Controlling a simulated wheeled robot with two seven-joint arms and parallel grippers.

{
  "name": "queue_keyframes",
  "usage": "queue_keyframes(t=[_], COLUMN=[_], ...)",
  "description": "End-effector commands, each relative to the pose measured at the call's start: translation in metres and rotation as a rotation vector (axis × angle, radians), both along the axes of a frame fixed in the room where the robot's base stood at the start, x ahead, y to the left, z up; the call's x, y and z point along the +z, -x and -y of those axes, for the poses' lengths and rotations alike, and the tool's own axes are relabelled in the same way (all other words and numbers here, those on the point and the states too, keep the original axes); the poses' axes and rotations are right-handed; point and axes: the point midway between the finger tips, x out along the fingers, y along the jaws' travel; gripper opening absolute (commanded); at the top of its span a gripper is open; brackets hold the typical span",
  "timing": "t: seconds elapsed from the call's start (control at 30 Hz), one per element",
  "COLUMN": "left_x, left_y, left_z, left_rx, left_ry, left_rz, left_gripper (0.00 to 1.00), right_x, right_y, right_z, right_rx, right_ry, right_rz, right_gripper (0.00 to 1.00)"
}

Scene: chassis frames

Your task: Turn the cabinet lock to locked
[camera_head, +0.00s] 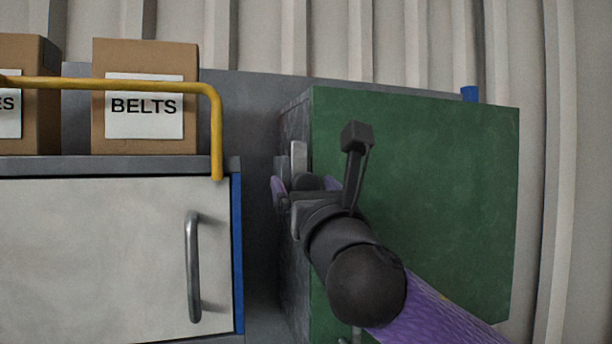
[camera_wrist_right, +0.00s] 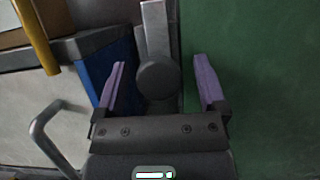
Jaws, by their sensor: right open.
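The green cabinet (camera_head: 440,190) stands right of centre in the head view. Its lock shows near the cabinet's left edge as a round dark knob (camera_wrist_right: 158,80) with a flat grey metal lever (camera_wrist_right: 155,30) pointing up. The lever also shows in the head view (camera_head: 298,158). My right gripper (camera_head: 305,186) is open, its purple fingers on either side of the knob. In the right wrist view, gaps show between both fingers (camera_wrist_right: 160,68) and the knob. Part of the cabinet front is hidden behind my right arm. My left gripper is not in view.
A pale cabinet with a grey bar handle (camera_head: 193,267) and blue edge (camera_head: 238,255) stands at the left. A yellow rail (camera_head: 130,84) runs above it, before a cardboard box labelled BELTS (camera_head: 145,60). A small grey handle (camera_head: 356,335) shows below my right arm.

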Motion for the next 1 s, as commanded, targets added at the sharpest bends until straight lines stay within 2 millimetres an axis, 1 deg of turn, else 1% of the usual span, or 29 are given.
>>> queue_keyframes(t=[0.17, 0.27, 0.3, 0.37, 0.4, 0.47, 0.5, 0.57, 0.6, 0.83, 1.0], left_x=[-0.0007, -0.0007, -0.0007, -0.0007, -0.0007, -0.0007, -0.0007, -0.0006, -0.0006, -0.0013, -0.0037], left_y=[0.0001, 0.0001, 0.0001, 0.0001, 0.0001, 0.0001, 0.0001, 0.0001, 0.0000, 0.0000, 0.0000], left_z=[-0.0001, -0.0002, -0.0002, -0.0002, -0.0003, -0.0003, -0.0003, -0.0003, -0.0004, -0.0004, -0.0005], left_rx=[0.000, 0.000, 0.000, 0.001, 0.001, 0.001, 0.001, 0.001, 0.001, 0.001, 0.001], left_ry=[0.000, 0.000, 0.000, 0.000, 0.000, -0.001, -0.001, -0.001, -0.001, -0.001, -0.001], left_rz=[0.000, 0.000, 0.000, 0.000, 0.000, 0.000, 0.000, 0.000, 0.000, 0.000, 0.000], left_gripper=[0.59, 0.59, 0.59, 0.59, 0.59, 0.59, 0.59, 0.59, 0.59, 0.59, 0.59], right_x=[-0.0008, -0.0007, -0.0007, -0.0006, -0.0006, -0.0005, -0.0006, -0.0006, -0.0006, -0.0007, -0.0011], right_y=[0.0000, 0.0001, 0.0001, 0.0001, 0.0001, 0.0001, 0.0002, 0.0002, 0.0002, 0.0003, 0.0006], right_z=[0.0000, 0.0000, 0.0001, 0.0002, 0.0002, 0.0003, 0.0003, 0.0003, 0.0003, 0.0002, -0.0004], right_rx=[0.000, 0.000, 0.000, 0.000, 0.001, 0.000, 0.000, 0.000, 0.000, 0.000, 0.001], right_ry=[-0.001, -0.001, -0.001, -0.001, -0.002, -0.002, -0.002, -0.002, -0.002, -0.020, -0.085], right_rz=[0.000, 0.000, 0.000, 0.000, -0.001, -0.001, -0.001, -0.001, -0.001, -0.006, -0.027], right_gripper=[0.91, 0.72, 0.63, 0.50, 0.42, 0.29, 0.21, 0.08, 0.00, 0.00, 0.00])
